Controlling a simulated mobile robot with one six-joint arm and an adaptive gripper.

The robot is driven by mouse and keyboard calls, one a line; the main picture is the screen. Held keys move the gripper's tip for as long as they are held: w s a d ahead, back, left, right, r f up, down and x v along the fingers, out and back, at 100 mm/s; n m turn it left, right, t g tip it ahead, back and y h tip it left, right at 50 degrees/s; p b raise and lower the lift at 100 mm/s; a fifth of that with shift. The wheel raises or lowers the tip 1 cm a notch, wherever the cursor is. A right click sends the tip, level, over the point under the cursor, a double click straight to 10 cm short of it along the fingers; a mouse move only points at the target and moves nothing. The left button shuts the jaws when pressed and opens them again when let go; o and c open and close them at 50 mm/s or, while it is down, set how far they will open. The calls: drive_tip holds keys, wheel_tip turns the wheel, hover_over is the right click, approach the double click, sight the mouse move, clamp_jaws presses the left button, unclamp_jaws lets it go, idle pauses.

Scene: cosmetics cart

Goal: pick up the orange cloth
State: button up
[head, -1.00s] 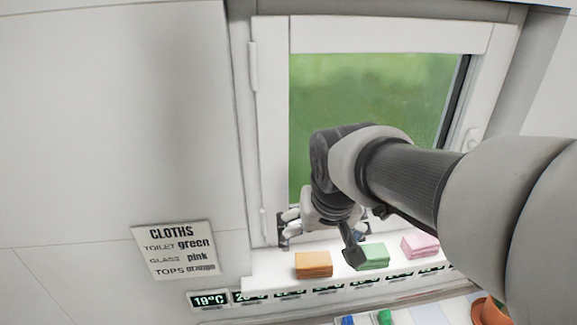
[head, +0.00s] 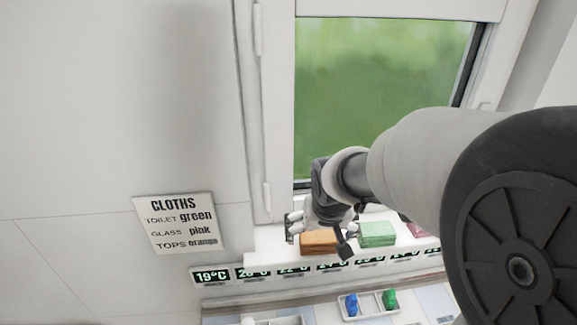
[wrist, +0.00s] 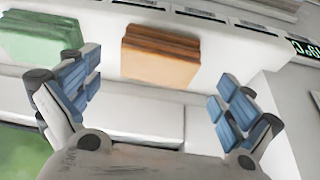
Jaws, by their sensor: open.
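The orange cloth (head: 319,237) is a folded stack on the white window sill. In the wrist view the orange cloth (wrist: 160,56) lies ahead of the fingers, between them from left to right. My gripper (head: 320,242) is open, with one finger to the left of the cloth and one near its right end in the head view. In the wrist view my gripper (wrist: 158,95) shows its blue-padded fingers spread wide, with nothing between the pads. The head view does not show whether the fingers touch the cloth.
A green cloth (head: 378,233) lies close to the right of the orange one. A pink cloth (head: 415,230) is beyond it, partly hidden by my arm. A sign (head: 180,224) pairs tops with orange. Temperature displays (head: 212,276) line the sill's front. A tray (head: 372,304) stands below.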

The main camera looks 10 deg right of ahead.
sight(319, 236)
drive_tip(key=x, duration=0.3)
drive_tip(key=shift+d+f+b, duration=0.1)
drive_tip(key=shift+f+b, duration=0.05)
drive_tip(key=shift+b, duration=0.15)
drive_tip(key=shift+c, duration=0.2)
drive_tip(key=c, duration=1.1)
